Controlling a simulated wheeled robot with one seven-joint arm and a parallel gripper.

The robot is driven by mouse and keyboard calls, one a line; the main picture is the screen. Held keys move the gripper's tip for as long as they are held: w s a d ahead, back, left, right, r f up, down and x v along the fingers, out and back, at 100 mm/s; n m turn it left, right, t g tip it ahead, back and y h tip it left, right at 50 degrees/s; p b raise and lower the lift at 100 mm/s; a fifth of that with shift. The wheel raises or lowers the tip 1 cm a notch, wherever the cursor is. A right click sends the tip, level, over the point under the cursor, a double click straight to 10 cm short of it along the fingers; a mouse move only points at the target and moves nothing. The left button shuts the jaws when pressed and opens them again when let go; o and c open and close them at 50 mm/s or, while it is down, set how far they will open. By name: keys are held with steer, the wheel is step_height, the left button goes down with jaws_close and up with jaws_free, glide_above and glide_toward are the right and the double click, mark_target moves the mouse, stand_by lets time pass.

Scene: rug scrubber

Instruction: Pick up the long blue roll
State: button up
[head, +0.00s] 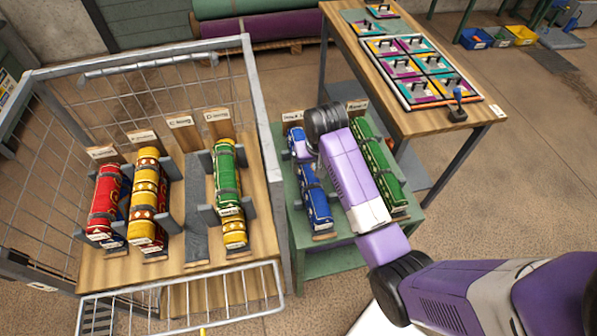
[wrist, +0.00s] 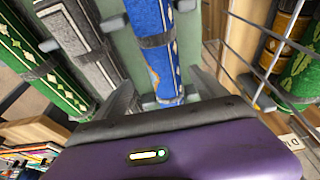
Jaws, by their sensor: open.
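The long blue roll (head: 316,202) lies on the green stand, at its left side in the head view, with pale markings and dark straps. My arm crosses over its upper part there. In the wrist view the blue roll (wrist: 149,20) runs down from the top edge toward my gripper (wrist: 163,80). My gripper is open, with one dark finger on each side of the roll's line. I cannot tell whether the fingers touch the roll.
A grey roll (wrist: 78,40) lies beside the blue one, then a green roll (head: 375,160). A wire cage cart (head: 262,130) with red, yellow and green rolls stands close on the left. A wooden table (head: 352,48) with colored panels is behind right.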

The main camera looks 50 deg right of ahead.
mark_target(308, 169)
steer(key=shift+f, duration=0.4)
steer(key=shift+w+x, duration=0.2)
steer(key=shift+x, duration=1.55)
steer(key=shift+w+x, duration=0.25)
steer(key=shift+x, duration=1.45)
steer(key=shift+a, duration=0.15)
steer(key=c, duration=1.7)
steer(key=shift+r, duration=0.1)
jaws_close()
steer(key=shift+r, duration=0.1)
